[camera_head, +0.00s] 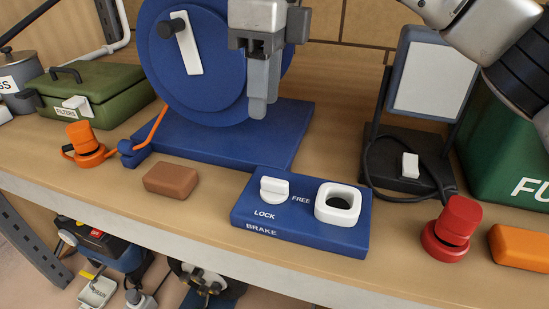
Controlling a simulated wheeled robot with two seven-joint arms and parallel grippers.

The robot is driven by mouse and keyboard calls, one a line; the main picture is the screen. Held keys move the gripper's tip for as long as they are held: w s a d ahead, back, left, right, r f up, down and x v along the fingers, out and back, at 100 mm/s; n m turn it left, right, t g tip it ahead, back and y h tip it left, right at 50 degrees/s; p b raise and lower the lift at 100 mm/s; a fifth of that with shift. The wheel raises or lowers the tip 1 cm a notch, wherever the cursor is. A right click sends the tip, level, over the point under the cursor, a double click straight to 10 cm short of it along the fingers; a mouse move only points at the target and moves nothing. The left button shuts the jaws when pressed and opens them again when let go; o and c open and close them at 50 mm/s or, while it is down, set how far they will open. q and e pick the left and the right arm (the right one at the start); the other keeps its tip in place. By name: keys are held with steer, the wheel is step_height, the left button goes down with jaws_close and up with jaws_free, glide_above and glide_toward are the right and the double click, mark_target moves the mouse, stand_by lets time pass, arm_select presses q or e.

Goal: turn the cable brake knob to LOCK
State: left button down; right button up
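The brake knob (274,190) is a small white round knob with a raised bar. It sits on the left of a blue panel (300,245) marked BRAKE. FREE is printed to the knob's right and LOCK below it. The bar lies roughly across the picture; which end is its pointer I cannot tell. My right gripper (263,108) hangs fingers down behind and above the panel, in front of the blue reel, apart from the knob. Its fingers overlap in this view, so their gap is hidden. My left gripper is out of view.
A white square ring (338,203) stands on the panel right of the knob. The blue cable reel (190,60) is behind. A brown block (171,180) lies left, a red knob-like piece (453,228) right. The bench's front edge is close to the panel.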

mark_target(275, 180)
steer(key=shift+t+h, duration=0.3)
steer(key=shift+h, duration=0.1)
steer(key=f, duration=0.5)
steer(key=f+p, duration=0.1)
steer(key=f, duration=0.3)
steer(key=d+f, duration=0.1)
steer(key=f, duration=0.4)
steer(key=shift+w+d+f, duration=0.1)
steer(key=shift+w+f, duration=0.25)
steer(key=shift+w, duration=0.05)
jaws_close()
